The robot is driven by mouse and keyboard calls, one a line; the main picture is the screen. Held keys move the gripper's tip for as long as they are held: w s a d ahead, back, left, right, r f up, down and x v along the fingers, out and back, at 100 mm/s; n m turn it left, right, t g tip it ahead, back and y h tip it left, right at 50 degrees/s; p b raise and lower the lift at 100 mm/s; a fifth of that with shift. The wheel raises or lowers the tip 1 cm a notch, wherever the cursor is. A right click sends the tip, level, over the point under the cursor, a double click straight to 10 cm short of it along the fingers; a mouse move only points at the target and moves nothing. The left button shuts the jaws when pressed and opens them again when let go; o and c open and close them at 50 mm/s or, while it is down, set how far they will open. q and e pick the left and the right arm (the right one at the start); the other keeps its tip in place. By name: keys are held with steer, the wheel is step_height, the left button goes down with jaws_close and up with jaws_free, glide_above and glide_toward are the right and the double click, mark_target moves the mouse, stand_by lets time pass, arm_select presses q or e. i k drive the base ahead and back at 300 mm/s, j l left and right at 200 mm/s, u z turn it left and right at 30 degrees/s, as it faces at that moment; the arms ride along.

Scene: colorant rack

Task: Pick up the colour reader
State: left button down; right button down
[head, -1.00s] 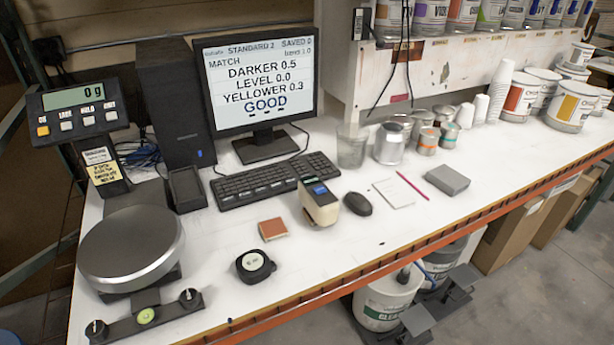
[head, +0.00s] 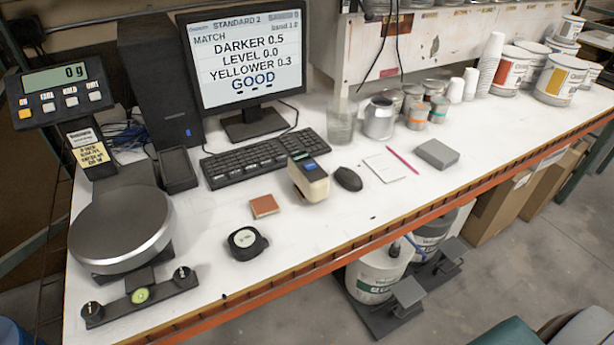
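The colour reader (head: 311,186) is a small beige handheld device with a dark top and a lit blue screen. It stands on the white bench in the head view, in front of the keyboard (head: 262,160) and just left of the black mouse (head: 348,179). Nothing holds it, and its visible sides are clear. Neither of my grippers shows in the head view.
Scale (head: 120,235) at left; monitor (head: 246,60) behind; cans and cups at back right. The orange-edged bench front (head: 330,255) is near, with free white surface before the reader.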

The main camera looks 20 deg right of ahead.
mark_target(313, 185)
steer(key=z, duration=0.6)
steer(key=j+z, duration=0.15)
steer(key=z, duration=0.25)
steer(key=j+z, duration=0.15)
steer(key=z, duration=0.2)
steer(key=k+j+z, duration=0.1)
steer(key=z, duration=0.3)
steer(key=k+j+z, duration=0.1)
steer(key=z, duration=0.25)
